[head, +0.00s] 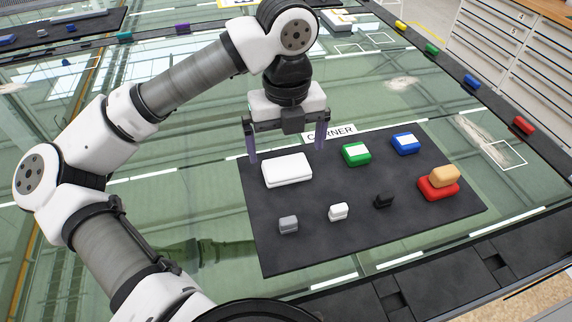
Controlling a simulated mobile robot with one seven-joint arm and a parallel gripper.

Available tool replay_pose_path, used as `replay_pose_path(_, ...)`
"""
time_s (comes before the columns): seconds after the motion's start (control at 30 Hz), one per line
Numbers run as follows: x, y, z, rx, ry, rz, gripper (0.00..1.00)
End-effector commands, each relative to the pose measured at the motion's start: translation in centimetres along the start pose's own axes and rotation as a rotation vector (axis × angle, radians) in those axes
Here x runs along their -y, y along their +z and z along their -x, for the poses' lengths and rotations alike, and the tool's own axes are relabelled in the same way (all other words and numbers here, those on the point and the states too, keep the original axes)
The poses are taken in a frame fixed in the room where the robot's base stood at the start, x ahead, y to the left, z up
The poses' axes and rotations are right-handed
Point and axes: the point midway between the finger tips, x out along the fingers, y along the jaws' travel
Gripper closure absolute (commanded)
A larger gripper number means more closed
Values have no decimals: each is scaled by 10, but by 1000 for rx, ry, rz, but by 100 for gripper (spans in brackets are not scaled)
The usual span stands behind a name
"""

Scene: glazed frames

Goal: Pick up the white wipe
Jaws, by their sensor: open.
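The white wipe (287,170) appears to be the flat, thick white pad with rounded edges at the back left of the dark mat (262,225). My gripper (286,152) points down over the pad's far side, with its jaws wide open and nothing between them. One purple-grey finger is at the pad's left and the other is beyond its right end. The pad lies on the mat. I cannot tell the exact height of the fingertips or whether they touch anything.
A small white block (338,211) stands between a grey block (289,225) and a black piece (383,201). Green (356,154) and blue (405,144) blocks with white tops lie right of the pad. A tan block (444,175) rests on a red one (438,190). The mat's front is clear.

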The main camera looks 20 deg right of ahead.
Motion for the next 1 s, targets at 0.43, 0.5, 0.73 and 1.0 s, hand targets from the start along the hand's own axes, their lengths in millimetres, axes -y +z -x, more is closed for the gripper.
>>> replay_pose_path(0.43,1,1,-42,-3,-1,0,0)
replay_pose_path(0.5,1,1,-49,-1,-1,-1,0)
replay_pose_path(0.73,1,1,-56,1,0,-1,0)
replay_pose_path(1.0,1,1,-56,1,-1,-1,24)
